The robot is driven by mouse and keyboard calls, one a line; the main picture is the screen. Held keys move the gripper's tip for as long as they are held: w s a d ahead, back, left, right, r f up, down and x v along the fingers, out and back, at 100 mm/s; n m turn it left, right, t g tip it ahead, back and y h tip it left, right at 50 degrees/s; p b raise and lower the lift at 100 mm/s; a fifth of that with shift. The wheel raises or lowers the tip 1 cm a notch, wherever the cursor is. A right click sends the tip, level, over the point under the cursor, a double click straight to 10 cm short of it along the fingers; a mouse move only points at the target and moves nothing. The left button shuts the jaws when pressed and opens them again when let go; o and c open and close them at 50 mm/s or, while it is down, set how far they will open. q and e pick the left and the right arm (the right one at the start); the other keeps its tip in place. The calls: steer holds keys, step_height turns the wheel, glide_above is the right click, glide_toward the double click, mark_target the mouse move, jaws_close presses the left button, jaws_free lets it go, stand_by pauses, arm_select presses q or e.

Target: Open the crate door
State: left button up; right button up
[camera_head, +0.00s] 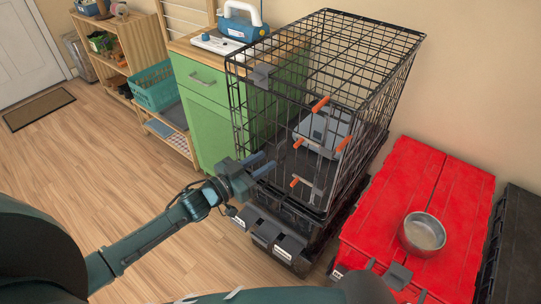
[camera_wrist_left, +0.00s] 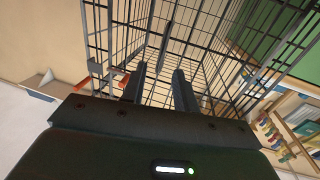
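The black wire crate (camera_head: 372,45) stands on a dark tote, its barred front facing me. Several orange-tipped latch handles (camera_head: 320,104) show on its front and near its right edge. The door looks in line with the front, but its outline among the bars is hard to make out. My left gripper (camera_head: 262,164) is open and empty just in front of the lower front bars. In the left wrist view its two fingers (camera_wrist_left: 160,85) are apart and point at the bars, with a grey upright strip (camera_wrist_left: 165,48) beyond them. Contact cannot be told. My right gripper is not clearly visible.
A red tote (camera_head: 400,185) with a metal bowl (camera_head: 423,234) on it stands right of the crate. A grey object (camera_head: 322,130) lies inside the crate. The floor at left is clear.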

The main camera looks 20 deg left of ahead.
arm_select(q)
steer(key=x, duration=0.3)
steer(key=shift+w+d, duration=0.15)
jaws_close()
stand_by(0.6)
